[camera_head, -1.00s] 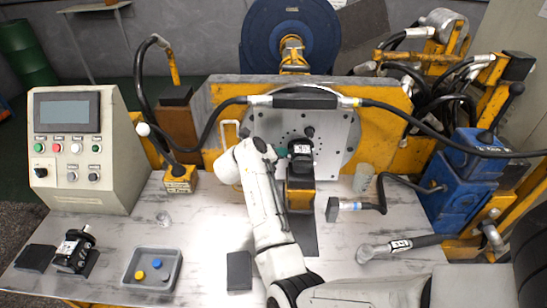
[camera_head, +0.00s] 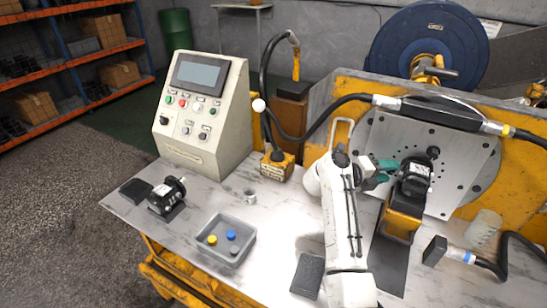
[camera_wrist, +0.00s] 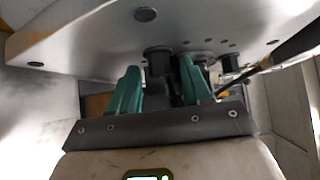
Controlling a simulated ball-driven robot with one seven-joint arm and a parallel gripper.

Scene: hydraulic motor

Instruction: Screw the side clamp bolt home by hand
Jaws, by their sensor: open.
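My gripper (camera_head: 380,172) has teal fingers and is at the left side of a black motor (camera_head: 415,178) on a yellow cradle (camera_head: 400,222), in front of the round-holed metal plate (camera_head: 455,165). In the wrist view my gripper (camera_wrist: 160,88) is open, its two fingers apart. A dark cylindrical part (camera_wrist: 158,62) shows between and beyond the fingers, below the plate (camera_wrist: 90,35); I cannot tell whether it is the side clamp bolt. I see no clear contact with it. In the head view the bolt is hidden or too small to pick out.
A grey tray (camera_head: 243,255) with yellow and blue pieces lies on the bench. A second black motor (camera_head: 166,197) is at the bench's left. A control box (camera_head: 203,115) stands behind. A black hose (camera_head: 335,115) crosses above. A clear cup (camera_head: 484,228) stands right of the cradle.

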